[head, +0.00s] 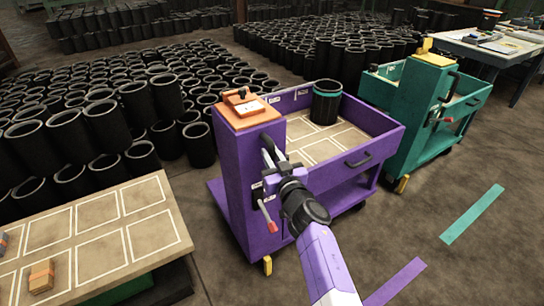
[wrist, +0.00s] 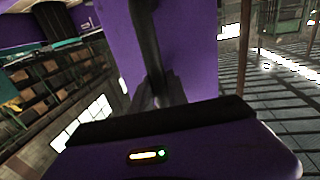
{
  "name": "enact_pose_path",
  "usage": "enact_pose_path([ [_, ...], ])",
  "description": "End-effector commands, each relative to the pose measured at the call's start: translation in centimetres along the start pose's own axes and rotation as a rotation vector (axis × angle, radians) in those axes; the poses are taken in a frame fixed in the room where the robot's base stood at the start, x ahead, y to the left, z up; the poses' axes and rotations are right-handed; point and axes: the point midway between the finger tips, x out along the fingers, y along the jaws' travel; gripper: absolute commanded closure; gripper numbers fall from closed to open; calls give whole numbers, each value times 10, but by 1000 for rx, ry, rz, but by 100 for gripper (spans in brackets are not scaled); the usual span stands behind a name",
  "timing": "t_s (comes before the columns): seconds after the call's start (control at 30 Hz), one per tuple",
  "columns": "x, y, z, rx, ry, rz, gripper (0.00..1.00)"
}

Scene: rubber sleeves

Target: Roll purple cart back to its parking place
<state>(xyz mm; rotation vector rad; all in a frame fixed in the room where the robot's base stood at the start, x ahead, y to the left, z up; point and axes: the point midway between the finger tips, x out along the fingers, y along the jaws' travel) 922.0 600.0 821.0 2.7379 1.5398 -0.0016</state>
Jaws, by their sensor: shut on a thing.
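The purple cart (head: 240,185) stands in the middle of the head view, with an upright post and a tray. My gripper (head: 271,160) is shut on the black handle on the post. In the wrist view, my gripper (wrist: 157,98) is around the dark handle bar (wrist: 146,40), in front of the purple panel (wrist: 188,45). A red-tipped lever (head: 267,215) sits low on the post. A purple floor stripe (head: 398,282) lies right of my arm, apart from the cart.
A black sleeve with a teal band (head: 327,105) stands in the cart's tray. A green cart (head: 412,115) is close behind to the right, near a teal floor stripe (head: 472,214). A marked table (head: 92,222) is at left. Many black sleeves stand behind. Floor at right is clear.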

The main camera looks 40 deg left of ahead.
Motion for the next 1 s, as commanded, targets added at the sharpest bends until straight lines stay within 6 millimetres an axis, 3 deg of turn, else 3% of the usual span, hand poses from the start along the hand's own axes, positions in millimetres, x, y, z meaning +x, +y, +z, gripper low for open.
enact_pose_path([
  [0.03, 2, -2, -4, -2, 5, -2, 78],
  [0.13, 2, -2, -4, -1, 4, -3, 59],
  [0.57, -4, 0, -3, -1, 1, 0, 59],
  [1.0, -60, 0, -5, 1, 1, 0, 59],
])
